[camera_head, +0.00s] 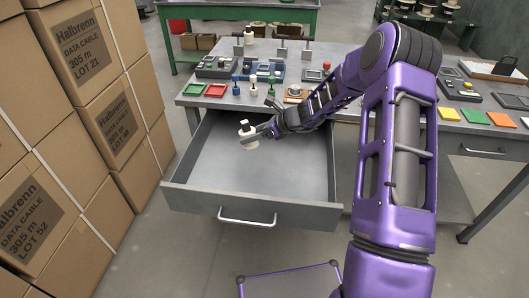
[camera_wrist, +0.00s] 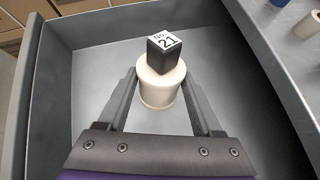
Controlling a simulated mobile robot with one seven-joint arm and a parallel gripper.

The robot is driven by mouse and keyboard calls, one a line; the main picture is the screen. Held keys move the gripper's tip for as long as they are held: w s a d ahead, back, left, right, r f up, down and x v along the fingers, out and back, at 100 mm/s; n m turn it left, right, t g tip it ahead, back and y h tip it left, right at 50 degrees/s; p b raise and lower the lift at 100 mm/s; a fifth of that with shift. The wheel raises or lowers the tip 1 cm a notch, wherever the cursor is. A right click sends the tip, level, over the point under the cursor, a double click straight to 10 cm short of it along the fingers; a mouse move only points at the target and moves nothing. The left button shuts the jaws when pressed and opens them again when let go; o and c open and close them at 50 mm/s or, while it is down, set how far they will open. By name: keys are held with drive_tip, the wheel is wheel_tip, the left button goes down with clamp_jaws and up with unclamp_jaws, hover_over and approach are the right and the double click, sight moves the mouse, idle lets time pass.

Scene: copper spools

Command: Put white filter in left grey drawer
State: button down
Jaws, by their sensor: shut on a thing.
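The white filter (camera_head: 248,135) is a short cream-white cylinder with a black cube-shaped top. In the wrist view the filter (camera_wrist: 161,84) stands upright between my two fingers, and the cube's light face reads 21. My gripper (camera_head: 256,137) is shut on it; in the wrist view the fingers (camera_wrist: 160,92) press on both sides of the cylinder. I cannot tell whether the filter's base touches the drawer floor. The drawer (camera_wrist: 54,88) looks otherwise empty.
The grey workbench (camera_head: 188,101) behind the drawer carries small trays, pegs and blocks. Stacked cardboard boxes (camera_head: 100,90) stand close on the left. A purple-edged panel (camera_head: 290,282) lies low in front. The drawer floor around the filter is clear.

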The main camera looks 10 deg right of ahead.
sight(268, 149)
drive_tip(key=w+d+r+m+t+h+b, duration=0.1)
drive_tip(key=w+d+r+m+t+h, duration=0.2)
drive_tip(key=w+d+r+m+t, duration=0.35)
drive_tip(key=shift+n, duration=0.55)
drive_tip(key=f, duration=0.5)
drive_tip(key=w+f+b, duration=0.1)
drive_tip(key=f, duration=0.5)
drive_tip(key=f+b, duration=0.1)
drive_tip(key=f, duration=0.4)
drive_tip(key=shift+w+f, duration=0.4)
drive_tip(key=shift+f+b, duration=0.1)
drive_tip(key=shift+b, duration=0.2)
drive_tip(key=shift+c, duration=0.2)
unclamp_jaws()
drive_tip(key=shift+r, duration=0.2)
drive_tip(key=p+v, duration=0.1)
drive_tip(key=v, duration=1.1)
drive_tip(key=shift+d+f, duration=0.1)
